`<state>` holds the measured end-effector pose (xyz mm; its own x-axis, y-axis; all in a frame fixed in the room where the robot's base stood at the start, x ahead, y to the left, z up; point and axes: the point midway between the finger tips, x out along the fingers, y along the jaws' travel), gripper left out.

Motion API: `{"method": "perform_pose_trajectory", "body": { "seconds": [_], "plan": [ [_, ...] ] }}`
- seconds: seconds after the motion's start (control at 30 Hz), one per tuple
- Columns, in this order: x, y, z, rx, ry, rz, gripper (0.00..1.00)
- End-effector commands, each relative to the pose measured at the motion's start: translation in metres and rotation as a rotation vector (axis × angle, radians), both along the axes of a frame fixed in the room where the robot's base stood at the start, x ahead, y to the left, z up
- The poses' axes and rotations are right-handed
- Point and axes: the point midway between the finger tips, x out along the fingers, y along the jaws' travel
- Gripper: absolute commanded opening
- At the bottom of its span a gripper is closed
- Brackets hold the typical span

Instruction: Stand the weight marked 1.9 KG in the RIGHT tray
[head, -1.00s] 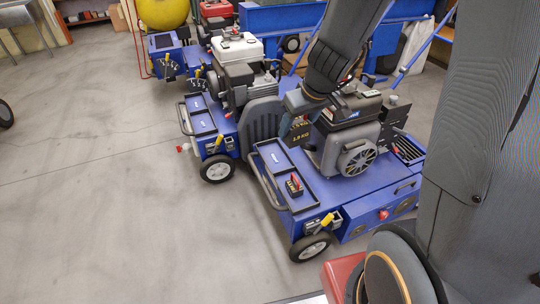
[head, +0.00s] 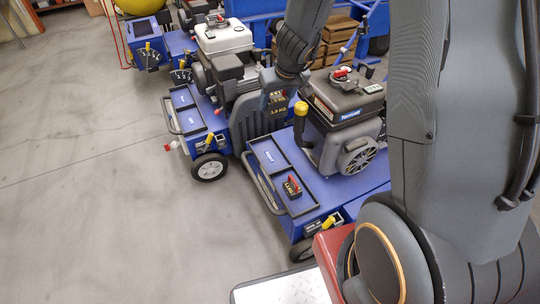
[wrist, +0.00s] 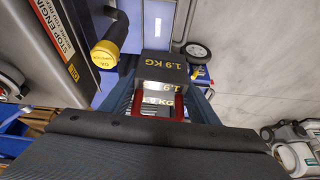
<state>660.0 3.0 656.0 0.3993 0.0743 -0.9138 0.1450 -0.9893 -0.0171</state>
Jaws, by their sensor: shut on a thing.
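My gripper (head: 274,88) is shut on the red handle of a dark block weight (head: 279,109). In the wrist view the weight (wrist: 163,70) reads 1.9 KG, and the blue-grey fingers flank its handle (wrist: 160,106). It hangs in the air beside the near machine's engine, its underside hidden. The near blue machine has two black-rimmed trays side by side. The farther tray (head: 254,141) looks empty, with a white label. The nearer tray (head: 313,206), to the right in the head view, holds a small black weight with a red handle (head: 293,187); its marking is unclear.
The near engine (head: 345,112) stands right of the held weight. Its yellow oil cap (head: 300,109) is close to the weight and also shows in the wrist view (wrist: 104,53). A grab rail (head: 262,186) runs along the trays' left. Another blue machine (head: 196,120) stands behind. Open floor lies left.

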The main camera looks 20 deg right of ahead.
Motion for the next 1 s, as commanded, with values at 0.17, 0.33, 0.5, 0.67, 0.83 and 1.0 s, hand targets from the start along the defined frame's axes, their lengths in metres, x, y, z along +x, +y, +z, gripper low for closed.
{"method": "perform_pose_trajectory", "body": {
  "seconds": [0.17,0.33,0.5,0.67,0.83,1.0],
  "plan": [
    [0.03,0.0,-0.02,0.003,-0.004,-0.079,0.0],
    [0.052,-0.001,-0.045,0.002,-0.002,-0.158,0.0],
    [0.068,-0.002,-0.072,-0.003,0.006,-0.233,0.0],
    [0.077,-0.003,-0.095,-0.009,0.014,-0.29,0.0],
    [0.082,-0.003,-0.109,-0.014,0.019,-0.326,0.0],
    [0.083,-0.003,-0.118,-0.016,0.022,-0.34,0.0]
  ]
}}
